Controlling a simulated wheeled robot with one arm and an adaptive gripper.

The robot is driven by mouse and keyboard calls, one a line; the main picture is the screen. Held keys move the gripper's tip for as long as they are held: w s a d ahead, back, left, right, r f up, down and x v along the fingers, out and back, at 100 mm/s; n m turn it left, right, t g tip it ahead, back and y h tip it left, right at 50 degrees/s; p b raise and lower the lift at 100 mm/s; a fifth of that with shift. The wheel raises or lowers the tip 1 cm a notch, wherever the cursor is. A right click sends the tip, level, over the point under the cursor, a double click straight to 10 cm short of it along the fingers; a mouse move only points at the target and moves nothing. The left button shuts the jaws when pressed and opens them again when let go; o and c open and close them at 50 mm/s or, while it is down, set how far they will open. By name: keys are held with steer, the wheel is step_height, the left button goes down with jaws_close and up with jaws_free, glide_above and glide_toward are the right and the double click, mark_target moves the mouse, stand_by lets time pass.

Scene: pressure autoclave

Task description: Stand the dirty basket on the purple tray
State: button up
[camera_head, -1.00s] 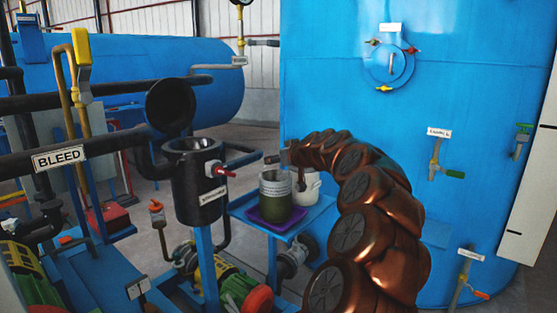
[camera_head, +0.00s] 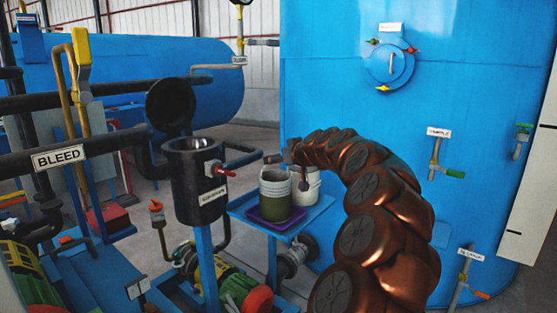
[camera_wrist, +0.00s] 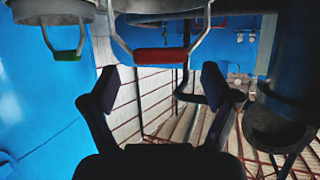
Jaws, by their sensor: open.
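The dirty basket (camera_head: 275,197), pale above and dark green below, stands upright on the purple tray (camera_head: 254,216), on a blue shelf. A whiter basket (camera_head: 310,187) stands just behind it to the right. My gripper (camera_head: 285,157) is above and beside the baskets, partly hidden by its own arm. In the wrist view my gripper (camera_wrist: 157,85) is open, with nothing between its fingers. A red handle grip (camera_wrist: 160,56) lies just beyond the fingertips, and a green handle grip (camera_wrist: 66,55) is at upper left. I cannot tell for certain which basket each handle belongs to.
A black open vessel (camera_head: 197,185) with its lid raised stands left of the shelf (camera_head: 318,212). The large blue tank (camera_head: 460,110) rises behind and right, with valves on it. Pipes and a BLEED label (camera_head: 59,158) fill the left side.

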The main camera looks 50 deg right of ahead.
steer(key=v, duration=1)
steer(key=shift+s+b, duration=0.25)
steer(key=shift+b, duration=0.2)
steer(key=shift+a+r, duration=0.1)
